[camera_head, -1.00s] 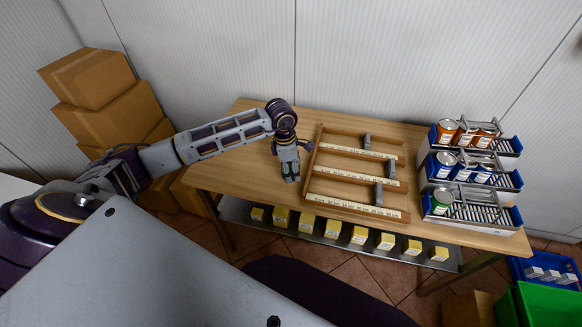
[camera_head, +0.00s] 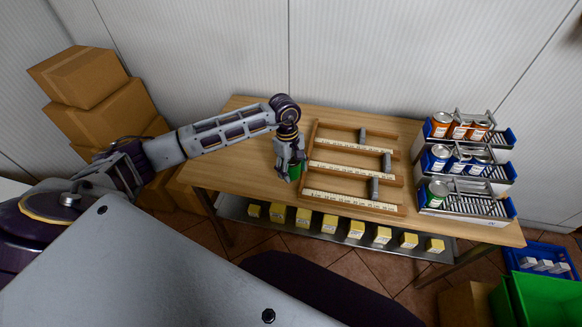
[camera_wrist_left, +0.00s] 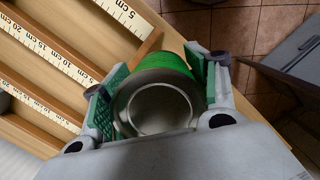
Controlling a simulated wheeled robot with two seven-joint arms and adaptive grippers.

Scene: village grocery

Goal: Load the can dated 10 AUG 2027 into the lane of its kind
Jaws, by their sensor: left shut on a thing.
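My left gripper (camera_head: 288,168) is over the left part of the table, shut on a green can (camera_head: 294,173). In the left wrist view the same can (camera_wrist_left: 158,100) sits between the green finger pads, its bare metal end facing the camera. No date on it can be read. At the right end of the table stand three sloped lanes: the back lane (camera_head: 509,138) holds orange cans, the middle lane (camera_head: 511,172) blue cans, and the front lane (camera_head: 509,207) one green can (camera_head: 437,192). My right gripper is not in view.
A wooden frame (camera_head: 400,210) with ruler strips and grey blocks lies between the gripper and the lanes. Small yellow boxes (camera_head: 329,223) stand on the shelf below. Cardboard boxes (camera_head: 115,115) are stacked at left; blue and green crates (camera_head: 550,300) are at lower right.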

